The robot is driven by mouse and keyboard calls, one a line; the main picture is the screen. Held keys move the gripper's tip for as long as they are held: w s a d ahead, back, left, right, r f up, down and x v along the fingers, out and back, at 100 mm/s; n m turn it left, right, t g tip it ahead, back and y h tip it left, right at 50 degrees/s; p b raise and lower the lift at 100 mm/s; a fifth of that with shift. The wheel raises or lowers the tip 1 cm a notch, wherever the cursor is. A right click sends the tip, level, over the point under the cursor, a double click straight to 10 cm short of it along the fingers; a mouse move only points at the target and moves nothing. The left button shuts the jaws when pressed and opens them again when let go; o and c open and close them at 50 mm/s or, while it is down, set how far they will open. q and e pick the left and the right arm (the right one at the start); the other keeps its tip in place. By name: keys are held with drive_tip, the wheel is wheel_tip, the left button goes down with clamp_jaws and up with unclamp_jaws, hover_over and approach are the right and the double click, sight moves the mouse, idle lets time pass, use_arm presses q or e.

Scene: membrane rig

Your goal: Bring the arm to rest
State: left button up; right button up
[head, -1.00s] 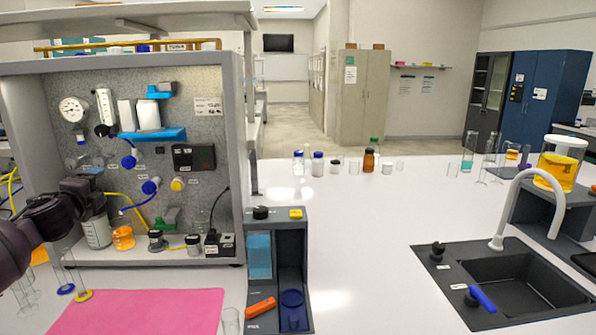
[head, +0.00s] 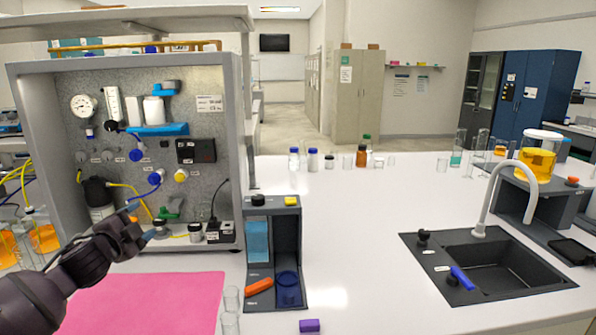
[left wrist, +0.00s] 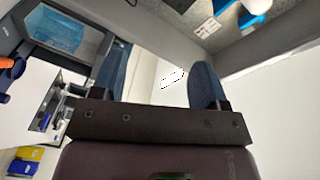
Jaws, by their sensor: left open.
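My left arm comes in from the lower left of the head view. Its dark gripper (head: 141,221) is in front of the lower part of the membrane rig (head: 240,150), above the back of the pink mat (head: 140,300). The left wrist view shows its two blue-grey fingers (left wrist: 160,80) apart, with nothing between them. The gripper and arm hide part of the rig's lower left and the mat's left side. My right gripper is in neither view.
A dark grey stand (head: 259,215) with an orange item (head: 259,286) is right of the rig. Clear tubes (head: 230,310) stand by the mat, and a purple block (head: 309,326) lies at the front edge. The sink (head: 495,270) is at right.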

use_arm(q)
drive_tip(key=s+d+f+n+g, duration=0.1)
drive_tip(key=s+d+f+n, duration=0.4)
drive_tip(key=s+f, duration=0.65)
drive_tip(key=s+d+f+n+g, duration=0.2)
drive_tip(key=s+d+f+n, duration=0.3)
drive_tip(key=s+f, duration=0.6)
drive_tip(key=s+f+n+g+y, duration=0.2)
drive_tip(key=s+f+n, duration=0.1)
drive_tip(key=s+f, duration=0.7)
drive_tip(key=s, duration=0.4)
drive_tip(key=shift+s+a+f+n+g, duration=0.2)
drive_tip(key=shift+s+f+n+g, duration=0.1)
drive_tip(key=shift+s+f+n, duration=0.1)
